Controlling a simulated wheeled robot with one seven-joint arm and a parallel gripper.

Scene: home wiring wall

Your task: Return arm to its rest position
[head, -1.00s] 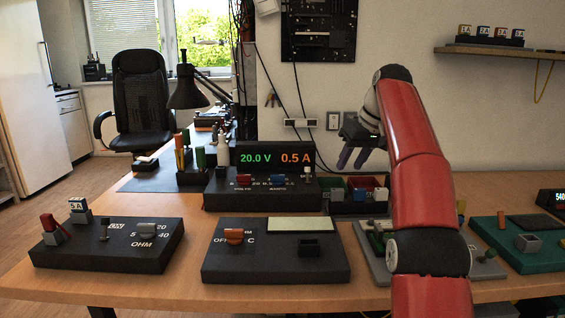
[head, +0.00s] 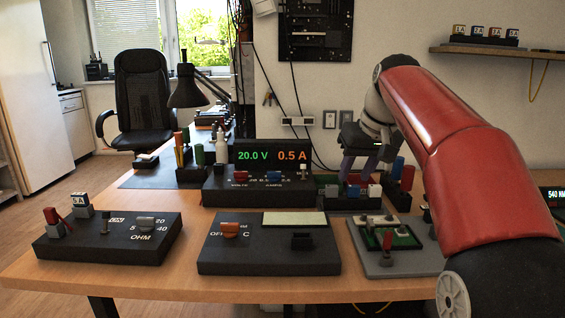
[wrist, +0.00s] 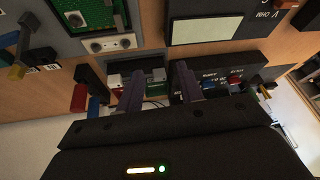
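My red arm reaches in from the right side of the head view and hides the right part of the bench.
The bench (head: 205,285) holds an OHM box (head: 110,240), a dial box (head: 268,255) and a grey board with a green panel (head: 400,262). A power supply (head: 258,175) reads 20.0 V and 0.5 A. A wall shelf (head: 480,50) is at upper right.

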